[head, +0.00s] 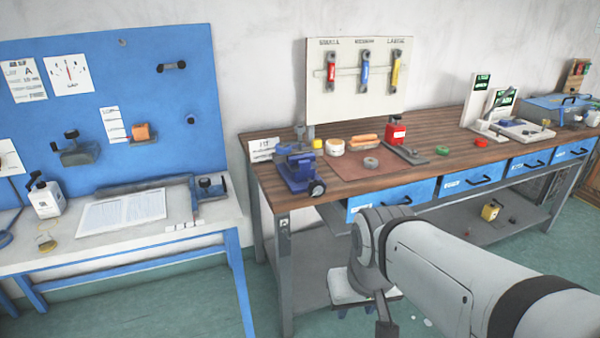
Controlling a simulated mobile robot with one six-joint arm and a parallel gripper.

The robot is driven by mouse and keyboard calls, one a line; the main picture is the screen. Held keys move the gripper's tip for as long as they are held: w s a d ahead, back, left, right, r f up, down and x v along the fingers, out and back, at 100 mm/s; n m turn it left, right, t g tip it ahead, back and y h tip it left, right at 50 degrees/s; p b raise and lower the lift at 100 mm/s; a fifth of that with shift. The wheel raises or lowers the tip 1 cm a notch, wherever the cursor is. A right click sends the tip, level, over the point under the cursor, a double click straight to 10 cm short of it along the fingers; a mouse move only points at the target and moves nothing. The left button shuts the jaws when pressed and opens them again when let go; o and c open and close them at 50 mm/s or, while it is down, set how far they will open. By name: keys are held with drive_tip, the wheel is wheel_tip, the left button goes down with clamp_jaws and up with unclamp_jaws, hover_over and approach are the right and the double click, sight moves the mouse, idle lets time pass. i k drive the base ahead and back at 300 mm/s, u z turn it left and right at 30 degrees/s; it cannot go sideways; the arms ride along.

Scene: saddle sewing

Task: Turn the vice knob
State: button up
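A small blue vice (297,171) stands on the left front corner of the wooden workbench. Its round dark knob (317,188) with a lighter centre faces the front right, at the bench's front edge. My grey arm reaches in from the lower right, and its bent joint is in front of the bench, right of and below the vice. My gripper cannot be made out in this view. Nothing of mine touches the vice or the knob.
The wooden bench top (440,139) holds a red container (396,133), tape rolls and tools behind and right of the vice. A white sign (263,149) stands close to its left. A blue-legged table (150,228) is at left, with a gap between.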

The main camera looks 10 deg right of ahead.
sight(316, 189)
drive_tip(key=z, duration=0.1)
drive_tip(key=i, duration=1)
drive_tip(key=u, duration=1.15)
drive_tip(key=k, duration=1.35)
drive_tip(key=z, duration=0.6)
drive_tip(key=i, duration=0.95)
